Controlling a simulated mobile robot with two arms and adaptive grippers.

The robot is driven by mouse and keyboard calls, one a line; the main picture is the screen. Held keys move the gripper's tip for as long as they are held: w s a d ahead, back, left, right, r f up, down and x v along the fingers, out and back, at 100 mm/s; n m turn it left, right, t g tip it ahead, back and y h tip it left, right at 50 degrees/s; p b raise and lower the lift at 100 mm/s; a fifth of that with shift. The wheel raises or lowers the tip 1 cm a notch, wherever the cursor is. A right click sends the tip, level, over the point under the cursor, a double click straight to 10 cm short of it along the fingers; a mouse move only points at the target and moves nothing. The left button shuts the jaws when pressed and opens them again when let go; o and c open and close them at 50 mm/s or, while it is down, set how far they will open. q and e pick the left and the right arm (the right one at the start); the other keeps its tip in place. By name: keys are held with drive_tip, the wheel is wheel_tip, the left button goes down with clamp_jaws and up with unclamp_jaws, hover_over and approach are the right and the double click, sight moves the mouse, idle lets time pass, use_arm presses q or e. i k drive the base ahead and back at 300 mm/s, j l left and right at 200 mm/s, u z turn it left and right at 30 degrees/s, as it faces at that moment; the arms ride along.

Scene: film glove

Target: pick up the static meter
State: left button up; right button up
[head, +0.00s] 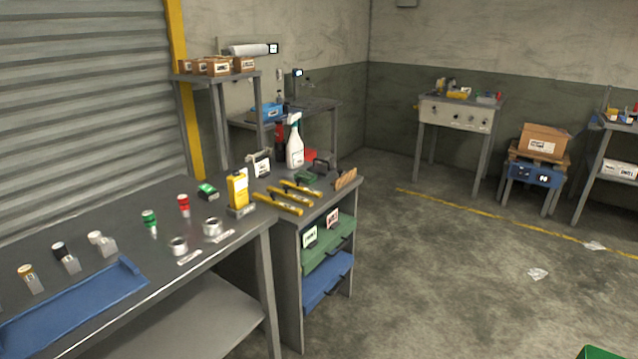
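Neither of my grippers is in the head view.
Several yellow bars (278,204) and a white spray bottle (295,146) are on the adjoining drawer cabinet (289,262). The floor (450,270) to the right is mostly clear.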

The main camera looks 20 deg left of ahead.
sight(237, 182)
drive_tip(key=i+l, duration=0.1)
drive_tip(key=i, duration=0.45)
drive_tip(key=i+l+u, duration=0.1)
drive_tip(key=i, duration=0.4)
